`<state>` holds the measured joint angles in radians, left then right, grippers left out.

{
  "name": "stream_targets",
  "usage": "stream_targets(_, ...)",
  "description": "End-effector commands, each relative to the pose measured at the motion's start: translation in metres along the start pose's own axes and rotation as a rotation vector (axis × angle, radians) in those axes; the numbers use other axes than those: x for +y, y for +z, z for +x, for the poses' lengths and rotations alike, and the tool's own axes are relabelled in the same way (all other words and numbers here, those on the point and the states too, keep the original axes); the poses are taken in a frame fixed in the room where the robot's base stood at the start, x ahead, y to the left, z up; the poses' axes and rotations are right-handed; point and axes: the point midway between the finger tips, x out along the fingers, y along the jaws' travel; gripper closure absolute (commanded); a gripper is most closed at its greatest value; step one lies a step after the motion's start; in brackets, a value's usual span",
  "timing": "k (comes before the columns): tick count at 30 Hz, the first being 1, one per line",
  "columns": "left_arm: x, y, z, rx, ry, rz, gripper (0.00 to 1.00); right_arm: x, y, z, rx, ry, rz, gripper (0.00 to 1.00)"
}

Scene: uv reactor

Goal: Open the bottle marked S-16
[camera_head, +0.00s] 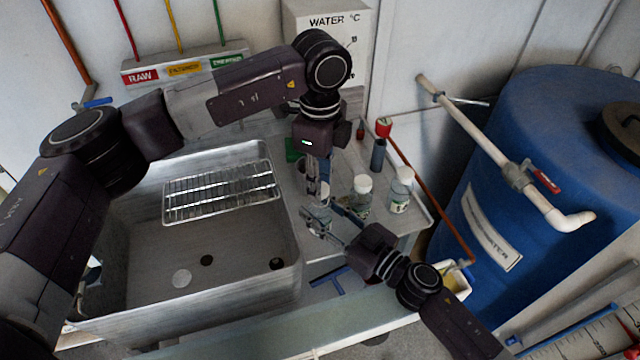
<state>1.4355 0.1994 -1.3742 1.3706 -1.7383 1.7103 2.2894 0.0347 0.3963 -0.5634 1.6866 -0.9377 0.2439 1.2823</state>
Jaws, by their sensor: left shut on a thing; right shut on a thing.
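Both my grippers meet over the counter right of the sink. My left gripper (318,192) points straight down, with its fingers closed at the top of a small clear bottle (322,212). My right gripper (316,220) reaches in from the lower right and is closed around that bottle's body. The fingers hide most of the bottle, and I cannot see its cap or read a mark on it. Two other bottles with white caps stand upright to the right: a clear one (360,197) and one with a green-and-white label (400,190). I cannot read S-16 on either.
The steel sink (120,315) with a wire rack (221,193) lies to the left. A grey cylinder (378,156) and a red-topped item (384,128) stand at the back of the counter. A blue tank (550,130) and a pale pipe (480,138) are to the right.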

Motion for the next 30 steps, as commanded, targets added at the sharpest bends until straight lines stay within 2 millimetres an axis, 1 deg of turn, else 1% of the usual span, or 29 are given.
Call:
stream_targets(4,0.0,0.0,-0.005,0.0,-0.001,0.001,1.0,0.0,0.0,0.0,0.0,0.0,0.0,1.0)
stream_targets(15,0.0,-0.001,-0.007,0.0,-0.002,0.001,1.0,0.0,0.0,0.0,0.001,0.0,0.0,1.0)
stream_targets(19,-0.001,0.0,-0.018,0.0,-0.004,0.001,1.0,0.0,-0.001,0.0,0.001,0.0,0.0,1.0)
stream_targets(24,-0.001,0.0,-0.04,0.0,-0.003,0.0,1.0,0.0,0.0,0.0,0.001,0.0,0.0,1.0)
stream_targets(27,0.0,0.0,-0.045,0.0,0.0,0.0,1.0,0.0,0.0,0.0,0.001,0.0,0.0,1.0)
stream_targets(30,0.0,0.0,-0.045,0.001,0.0,0.0,1.0,0.0,0.0,0.0,0.001,0.0,0.0,1.0)
